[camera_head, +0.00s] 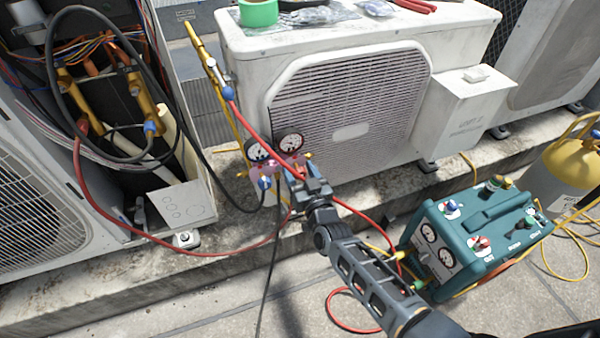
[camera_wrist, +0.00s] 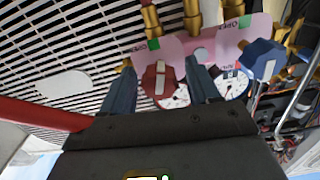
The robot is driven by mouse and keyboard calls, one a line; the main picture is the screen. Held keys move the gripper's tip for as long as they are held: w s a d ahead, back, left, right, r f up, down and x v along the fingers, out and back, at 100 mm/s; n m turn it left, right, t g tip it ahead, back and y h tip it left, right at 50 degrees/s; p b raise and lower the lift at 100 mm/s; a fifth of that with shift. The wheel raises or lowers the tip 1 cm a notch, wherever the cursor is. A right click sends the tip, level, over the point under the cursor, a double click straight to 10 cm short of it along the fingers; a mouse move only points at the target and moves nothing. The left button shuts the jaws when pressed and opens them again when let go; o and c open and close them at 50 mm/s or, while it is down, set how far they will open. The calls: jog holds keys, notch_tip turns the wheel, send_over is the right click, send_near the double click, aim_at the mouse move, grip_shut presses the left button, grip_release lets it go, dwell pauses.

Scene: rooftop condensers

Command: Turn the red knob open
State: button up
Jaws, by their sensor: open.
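The red knob (camera_wrist: 159,78) sits on the pink gauge manifold (camera_wrist: 205,42) in the wrist view, with a pale bar across its face. My gripper (camera_wrist: 160,66) is open, with one dark finger to each side of the red knob and a gap on both sides. I cannot tell whether the fingertips reach as deep as the knob. A blue knob (camera_wrist: 262,58) is to the right on the same manifold.
Two round gauges (camera_head: 291,143) sit on the manifold, close to my fingers. A red hose (camera_head: 262,132) passes over it. The white condenser (camera_head: 350,105) stands behind. A teal machine (camera_head: 480,235) and a yellow-topped cylinder (camera_head: 568,165) stand at right. Hoses lie on the floor.

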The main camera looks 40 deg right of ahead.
jog(key=c, duration=1)
jog(key=shift+r+n+p, duration=0.2)
jog(key=shift+n+p, duration=0.3)
jog(key=shift+p, duration=0.1)
jog(key=shift+c, duration=0.2)
jog(key=shift+f+n+p, duration=0.25)
jog(key=shift+n+p, duration=0.15)
jog(key=shift+n, duration=0.5)
jog(key=o, duration=1)
jog(key=shift+o, duration=0.2)
jog(key=p+v, duration=0.1)
jog(key=v, duration=0.7)
jog(key=shift+p, duration=0.35)
